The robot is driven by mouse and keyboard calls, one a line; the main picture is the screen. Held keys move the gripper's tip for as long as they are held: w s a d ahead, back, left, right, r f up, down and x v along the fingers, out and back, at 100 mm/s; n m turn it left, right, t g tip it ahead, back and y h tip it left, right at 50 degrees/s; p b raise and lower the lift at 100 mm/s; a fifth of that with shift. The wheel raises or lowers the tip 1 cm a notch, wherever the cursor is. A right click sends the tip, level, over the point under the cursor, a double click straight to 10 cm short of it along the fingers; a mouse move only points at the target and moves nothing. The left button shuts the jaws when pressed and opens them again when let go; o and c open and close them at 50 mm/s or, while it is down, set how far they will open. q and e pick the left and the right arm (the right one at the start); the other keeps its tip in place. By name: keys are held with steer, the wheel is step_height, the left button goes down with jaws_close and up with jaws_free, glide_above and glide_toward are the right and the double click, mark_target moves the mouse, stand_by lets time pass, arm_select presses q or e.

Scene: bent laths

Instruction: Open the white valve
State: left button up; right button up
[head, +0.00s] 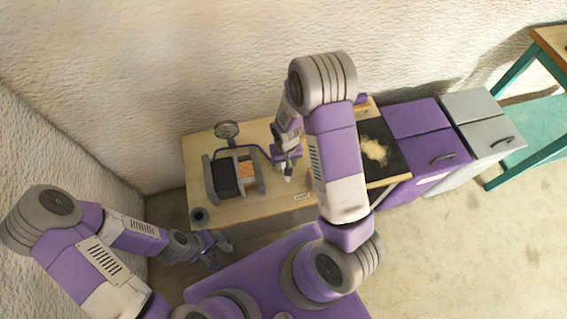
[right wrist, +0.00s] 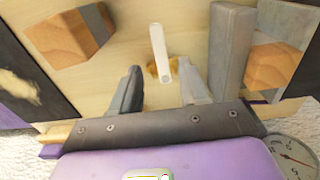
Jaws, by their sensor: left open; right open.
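The white valve shows in the right wrist view as a white lever (right wrist: 158,48) over a small brass-coloured part on the wooden top. My right gripper (right wrist: 159,72) is open, with its two fingers on either side of the lever's near end. I cannot tell whether they touch it. In the head view my right gripper (head: 287,167) is over the bench, by a small white piece that looks like the lever. My left gripper (head: 212,262) is open and empty, low in front of the bench's left end.
The wooden bench (head: 205,148) carries a round gauge (head: 227,130), a grey frame around a wooden block (head: 246,170) and a dark ring (head: 198,214). A black panel with a pale pile (head: 375,150) lies right of my right arm. Purple (head: 425,130) and grey cabinets (head: 475,112) stand further right.

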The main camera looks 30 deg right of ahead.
step_height(320, 180, down, 5)
steer(key=shift+b, duration=0.5)
steer(key=shift+c, duration=0.2)
jaws_close()
